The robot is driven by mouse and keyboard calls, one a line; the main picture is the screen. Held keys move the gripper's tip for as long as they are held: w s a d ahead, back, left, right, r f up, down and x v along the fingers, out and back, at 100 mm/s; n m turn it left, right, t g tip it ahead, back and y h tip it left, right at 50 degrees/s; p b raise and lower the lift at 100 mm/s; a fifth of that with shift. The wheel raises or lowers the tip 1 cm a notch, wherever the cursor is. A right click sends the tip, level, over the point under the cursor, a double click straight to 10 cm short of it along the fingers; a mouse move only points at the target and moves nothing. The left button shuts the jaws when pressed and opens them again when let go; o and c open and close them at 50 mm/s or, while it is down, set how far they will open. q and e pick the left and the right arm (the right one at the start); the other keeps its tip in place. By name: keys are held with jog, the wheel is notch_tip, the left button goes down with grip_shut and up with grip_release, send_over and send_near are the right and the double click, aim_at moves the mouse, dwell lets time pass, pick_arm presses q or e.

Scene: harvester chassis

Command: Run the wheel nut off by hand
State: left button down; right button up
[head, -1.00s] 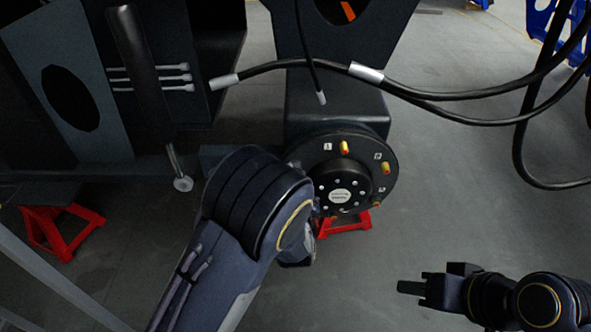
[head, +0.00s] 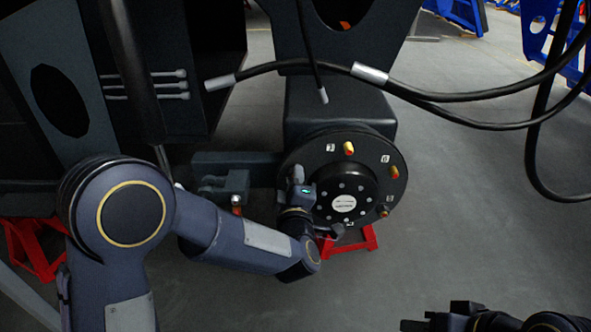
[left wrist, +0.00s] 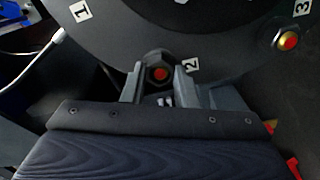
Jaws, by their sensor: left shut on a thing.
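The round black wheel hub (head: 350,160) faces me in the head view, with numbered tags and several red-and-yellow studs near its rim. My left gripper (head: 298,196) is at the hub's left side. In the left wrist view, its two grey fingers (left wrist: 158,84) stand on either side of a dark wheel nut (left wrist: 158,60) with a red stud end in its middle, beside tag 2 (left wrist: 192,65). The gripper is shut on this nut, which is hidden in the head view. My right gripper (head: 438,318) is low at the bottom edge, partly cut off, away from the hub.
A red stand (head: 358,243) shows under the hub. A grey bracket (head: 225,180) juts out left of it. Black hoses (head: 450,94) hang across the upper right. Another stud (left wrist: 287,41) is by tag 3. The floor at the right is open.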

pick_arm(q)
jog(key=shift+s+f+n, duration=0.15)
jog(key=shift+n, duration=0.15)
jog(key=c, duration=1.1)
grip_release()
jog(key=shift+c, duration=0.9)
jog(key=shift+s, duration=1)
